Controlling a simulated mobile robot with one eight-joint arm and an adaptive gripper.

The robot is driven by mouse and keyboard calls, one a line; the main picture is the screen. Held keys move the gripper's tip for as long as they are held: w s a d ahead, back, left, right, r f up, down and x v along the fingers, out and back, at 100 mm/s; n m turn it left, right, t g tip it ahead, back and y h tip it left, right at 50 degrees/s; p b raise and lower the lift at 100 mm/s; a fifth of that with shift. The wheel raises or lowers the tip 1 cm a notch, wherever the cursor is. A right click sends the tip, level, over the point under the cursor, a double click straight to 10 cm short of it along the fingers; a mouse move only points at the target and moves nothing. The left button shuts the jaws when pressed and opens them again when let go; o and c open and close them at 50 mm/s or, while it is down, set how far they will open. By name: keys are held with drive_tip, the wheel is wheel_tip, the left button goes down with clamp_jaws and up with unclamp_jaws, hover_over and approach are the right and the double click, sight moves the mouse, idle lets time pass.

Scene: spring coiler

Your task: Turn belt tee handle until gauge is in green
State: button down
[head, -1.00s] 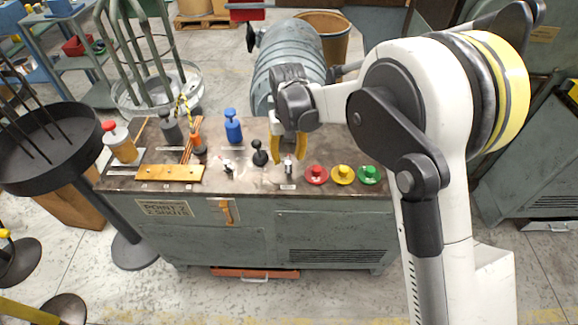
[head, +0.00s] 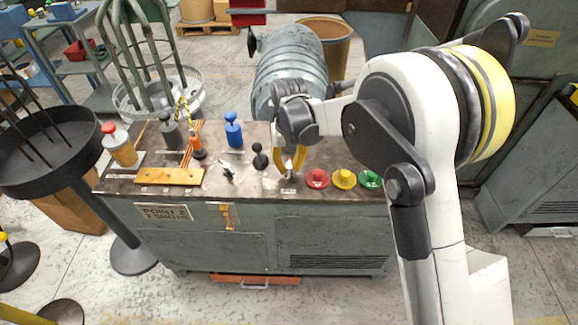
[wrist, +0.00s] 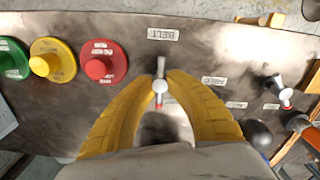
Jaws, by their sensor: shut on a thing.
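The belt tee handle (wrist: 160,86) is a small silver bar with a red end and a pale round hub, just below the BELT label (wrist: 164,33) in the wrist view. The bar lies nearly along the picture's up-down direction. My gripper (wrist: 161,80) has curved yellow fingers, one on each side of the handle, shut on it at the hub. In the head view my gripper (head: 290,173) points down at the front of the bench top, and the handle is mostly hidden by the fingers. I cannot make out a gauge in either view.
Red (head: 317,178), yellow (head: 344,178) and green (head: 370,179) buttons stand right of my gripper. A black ball knob (head: 260,158) and another small tee handle (head: 228,173) stand to its left. A blue-capped object (head: 233,130) stands farther back on the bench (head: 330,225).

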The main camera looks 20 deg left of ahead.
drive_tip(key=shift+m, duration=0.5)
drive_tip(key=m+p, duration=0.1)
drive_tip(key=m, duration=0.2)
drive_tip(key=shift+m, duration=0.4)
drive_tip(key=m, duration=1)
drive_tip(key=shift+p, duration=0.4)
drive_tip(key=m, duration=0.4)
drive_tip(key=shift+m, duration=0.4)
drive_tip(key=c, duration=1.3)
unclamp_jaws()
drive_tip(key=shift+r, duration=0.15)
